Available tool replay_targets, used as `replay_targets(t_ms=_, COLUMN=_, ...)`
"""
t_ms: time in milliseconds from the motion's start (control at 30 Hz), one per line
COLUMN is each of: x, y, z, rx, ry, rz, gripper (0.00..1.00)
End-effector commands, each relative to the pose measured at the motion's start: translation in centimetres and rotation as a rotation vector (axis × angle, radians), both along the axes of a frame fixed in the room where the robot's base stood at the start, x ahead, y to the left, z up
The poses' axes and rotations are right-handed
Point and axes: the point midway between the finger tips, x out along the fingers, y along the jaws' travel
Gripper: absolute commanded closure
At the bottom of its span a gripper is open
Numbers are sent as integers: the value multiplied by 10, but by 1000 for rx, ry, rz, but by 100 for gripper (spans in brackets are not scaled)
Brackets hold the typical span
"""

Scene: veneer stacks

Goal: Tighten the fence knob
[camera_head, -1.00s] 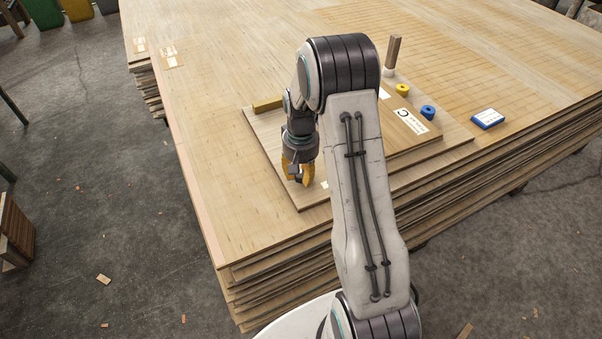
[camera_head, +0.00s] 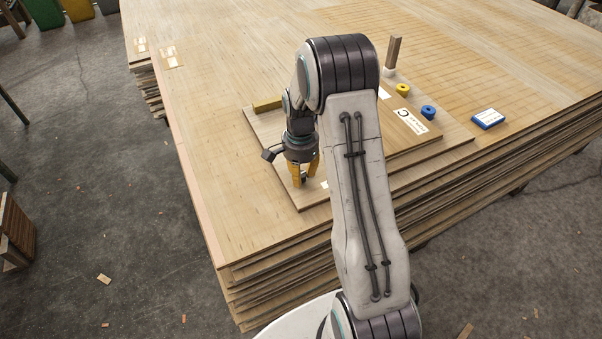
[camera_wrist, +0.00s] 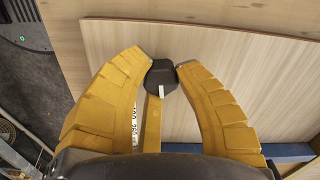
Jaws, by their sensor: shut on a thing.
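The fence knob (camera_wrist: 161,77) is a dark, lobed knob with a white mark on its near side. My gripper (camera_wrist: 163,66) is shut on it, with a yellow finger on each side in the wrist view. A narrow yellow bar (camera_wrist: 152,125) runs from the knob toward the camera, with a printed scale beside it. In the head view my gripper (camera_head: 304,181) points down at the near left corner of a wooden board (camera_head: 310,204). There the knob shows only as a small dark bit between the fingers.
The board lies on a large veneer stack (camera_head: 225,170). To the right are a yellow ring (camera_head: 402,90), a blue ring (camera_head: 428,112), a blue-edged box (camera_head: 487,119) and an upright wooden post (camera_head: 393,52). A labelled panel (camera_head: 415,135) lies behind my arm.

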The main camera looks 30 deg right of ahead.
Motion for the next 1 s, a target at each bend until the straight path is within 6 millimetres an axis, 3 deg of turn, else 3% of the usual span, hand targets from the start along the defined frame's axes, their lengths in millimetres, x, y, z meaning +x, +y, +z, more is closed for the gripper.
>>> replay_targets(t_ms=333, x=-4, y=4, z=-4, rx=3, ry=18, rz=-111, gripper=100)
replay_targets(t_ms=867, x=-4, y=4, z=-4, rx=3, ry=18, rz=-127, gripper=100)
replay_targets(t_ms=900, x=-4, y=5, z=-4, rx=3, ry=18, rz=-127, gripper=66)
replay_targets(t_ms=1000, x=-3, y=4, z=-3, rx=2, ry=13, rz=-127, gripper=57)
